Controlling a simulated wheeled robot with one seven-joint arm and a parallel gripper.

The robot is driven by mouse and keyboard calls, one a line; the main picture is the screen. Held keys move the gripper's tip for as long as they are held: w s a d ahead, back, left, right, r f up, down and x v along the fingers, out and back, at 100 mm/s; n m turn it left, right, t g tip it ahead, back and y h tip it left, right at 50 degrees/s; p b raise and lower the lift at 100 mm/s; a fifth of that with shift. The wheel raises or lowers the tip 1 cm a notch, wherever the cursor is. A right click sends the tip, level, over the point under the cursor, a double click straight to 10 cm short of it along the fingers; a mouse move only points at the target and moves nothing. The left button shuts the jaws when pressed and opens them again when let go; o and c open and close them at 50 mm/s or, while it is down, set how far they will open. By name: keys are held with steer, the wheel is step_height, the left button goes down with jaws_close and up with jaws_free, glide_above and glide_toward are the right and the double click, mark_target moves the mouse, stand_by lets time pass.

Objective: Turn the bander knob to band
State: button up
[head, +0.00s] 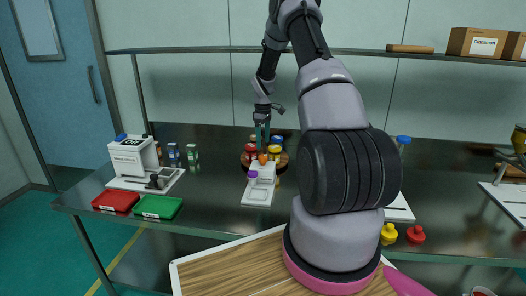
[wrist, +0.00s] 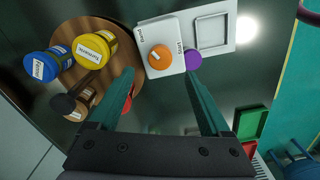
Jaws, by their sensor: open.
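The white bander (head: 266,176) stands on the dark table, and its top shows in the wrist view (wrist: 168,68). Its orange knob (wrist: 160,56) has a small white mark; I cannot tell for sure which setting it marks. A "Band" label (wrist: 146,32) and a "Start" label (wrist: 180,46) are on the white top. A purple button or knob (wrist: 194,59) sits beside the top. My gripper (wrist: 160,72) is open and empty, with the orange knob between and slightly beyond its fingertips in the picture.
A round wooden stand (wrist: 70,30) with several jars is close beside the bander. A labelled white machine (head: 132,158), a red tray (head: 115,201) and a green tray (head: 158,207) are at the left. A shelf rail (head: 180,50) runs behind my arm.

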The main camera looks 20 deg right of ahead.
steer(key=shift+r, duration=1.5)
steer(key=s+a+r+m+t, duration=0.1)
steer(key=s+a+r+m, duration=0.2)
steer(key=r, duration=0.5)
steer(key=s+a+r+t, duration=0.1)
steer(key=s+a+r, duration=0.2)
steer(key=s+r, duration=0.35)
steer(key=s+a+r+m+t, duration=0.1)
steer(key=s+a+r+m, duration=0.15)
steer(key=r, duration=0.75)
steer(key=s+a+r+m+t+y, duration=0.1)
steer(key=s+a+r+m+t, duration=0.1)
steer(key=s, duration=1)
steer(key=s+a+r+m+t+y, duration=0.1)
steer(key=s+a+r+m, duration=0.3)
steer(key=s, duration=0.8)
steer(key=a+r+t, duration=0.1)
steer(key=a+r, duration=0.1)
steer(key=a, duration=0.1)
steer(key=shift+s+a+r, duration=0.15)
steer(key=shift+s+a, duration=0.15)
steer(key=shift+s, duration=0.1)
